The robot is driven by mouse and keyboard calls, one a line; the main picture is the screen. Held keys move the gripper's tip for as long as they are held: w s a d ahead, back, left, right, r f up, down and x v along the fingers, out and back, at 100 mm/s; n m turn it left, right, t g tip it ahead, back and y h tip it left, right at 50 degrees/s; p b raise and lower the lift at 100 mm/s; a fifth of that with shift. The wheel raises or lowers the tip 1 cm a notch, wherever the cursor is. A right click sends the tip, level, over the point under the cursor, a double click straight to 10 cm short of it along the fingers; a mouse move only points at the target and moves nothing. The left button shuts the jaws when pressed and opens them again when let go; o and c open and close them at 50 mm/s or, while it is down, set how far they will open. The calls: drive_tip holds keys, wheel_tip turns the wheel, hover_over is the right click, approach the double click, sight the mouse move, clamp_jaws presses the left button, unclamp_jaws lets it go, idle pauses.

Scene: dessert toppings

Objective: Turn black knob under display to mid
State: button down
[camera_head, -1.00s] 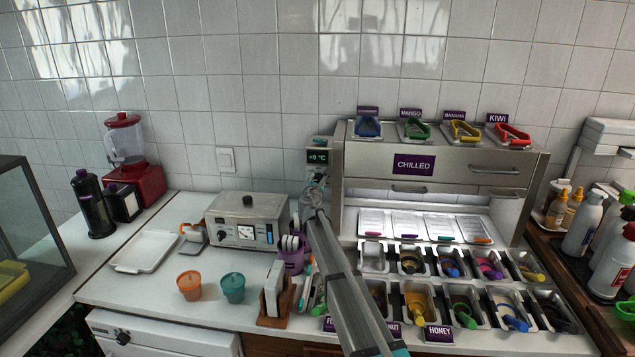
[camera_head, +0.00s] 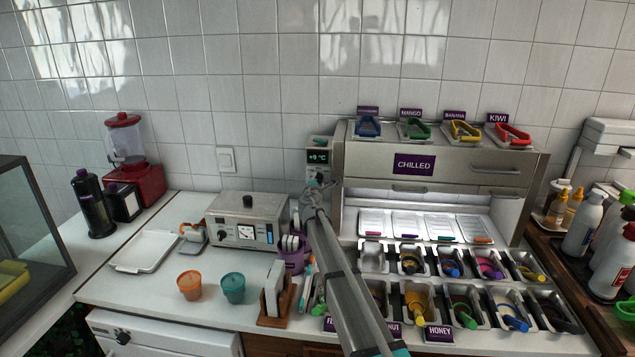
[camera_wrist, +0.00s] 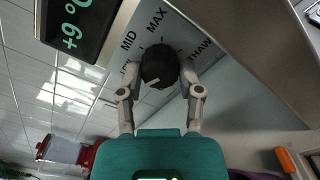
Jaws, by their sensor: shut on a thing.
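The black knob (camera_wrist: 160,64) sits in the middle of the wrist view, on the grey control panel (camera_wrist: 117,66). The labels MID, MAX and THAW run around it, with another label partly hidden by my left finger. My gripper (camera_wrist: 161,74) is shut on the knob, one finger on each side. A short pale mark shows on the knob, but I cannot tell surely which label it points to. The display (camera_wrist: 75,25) beside it reads +9 °C in green; it also shows in the head view (camera_head: 318,157). There my gripper (camera_head: 318,183) is just below the display and hides the knob.
The steel chilled cabinet (camera_head: 440,175) stands right of the panel, with several coloured-handled tongs on top. Below are topping bins (camera_head: 457,305). A grey machine (camera_head: 246,205), a purple holder (camera_head: 292,258) and two cups (camera_head: 232,287) stand left of my arm.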

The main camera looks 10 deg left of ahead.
drive_tip(key=m, duration=1.3)
idle(0.4)
drive_tip(key=shift+c, duration=1.3)
unclamp_jaws()
drive_tip(key=shift+s, duration=0.15)
drive_tip(key=s, duration=1.1)
drive_tip(key=shift+s+a, duration=0.2)
drive_tip(key=shift+s, duration=0.15)
drive_tip(key=shift+s, duration=0.1)
